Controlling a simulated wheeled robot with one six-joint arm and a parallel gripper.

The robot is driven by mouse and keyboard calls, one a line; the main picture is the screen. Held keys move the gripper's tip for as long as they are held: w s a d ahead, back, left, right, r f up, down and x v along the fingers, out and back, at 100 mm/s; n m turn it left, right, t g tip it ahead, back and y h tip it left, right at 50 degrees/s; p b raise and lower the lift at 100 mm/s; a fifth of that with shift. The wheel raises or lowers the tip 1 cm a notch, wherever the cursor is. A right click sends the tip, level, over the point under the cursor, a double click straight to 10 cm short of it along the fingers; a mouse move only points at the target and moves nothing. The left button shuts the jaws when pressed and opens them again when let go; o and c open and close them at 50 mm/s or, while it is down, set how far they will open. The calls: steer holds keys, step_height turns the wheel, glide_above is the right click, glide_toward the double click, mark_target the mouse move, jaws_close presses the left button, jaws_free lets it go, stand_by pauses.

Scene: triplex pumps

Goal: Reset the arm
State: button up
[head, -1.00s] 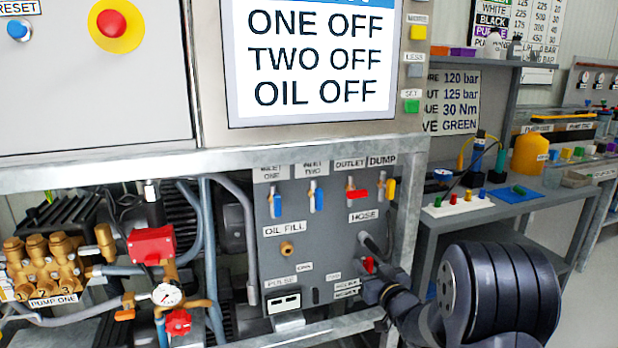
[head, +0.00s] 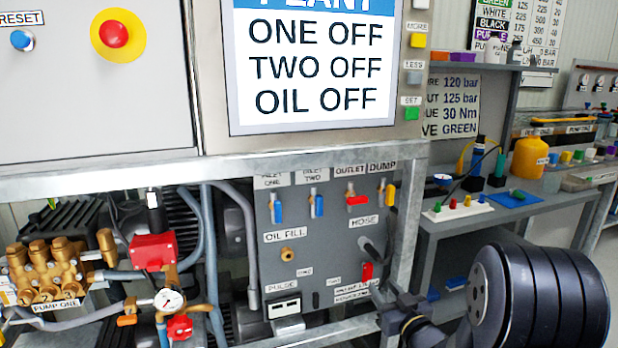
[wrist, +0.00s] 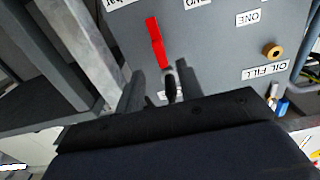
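My gripper (head: 384,294) is in front of the lower right of the grey valve panel (head: 325,235), with my dark arm behind it at the lower right. In the wrist view, its two grey fingers (wrist: 160,82) stand apart with a gap between them. Nothing is visibly held.
The metal frame post (head: 410,215) stands close to the gripper. The hose stub (head: 371,248) juts out above it. Inlet, outlet and dump levers line the panel top. A bench (head: 540,210) with small parts lies to the right. The screen (head: 315,70) reads ONE OFF, TWO OFF, OIL OFF.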

mark_target(371, 273)
steer(key=b+x, duration=0.1)
steer(key=x, duration=0.6)
steer(key=shift+w+a+f+b, duration=0.15)
steer(key=shift+w+b, duration=0.15)
steer(key=shift+w, duration=0.05)
steer(key=shift+w+n, duration=0.2)
steer(key=shift+n, duration=0.2)
steer(key=n+b, duration=0.2)
steer(key=n, duration=0.2)
steer(key=shift+s+b, duration=0.1)
steer(key=shift+b, duration=0.2)
steer(key=n+b, duration=0.2)
steer(key=n, duration=0.3)
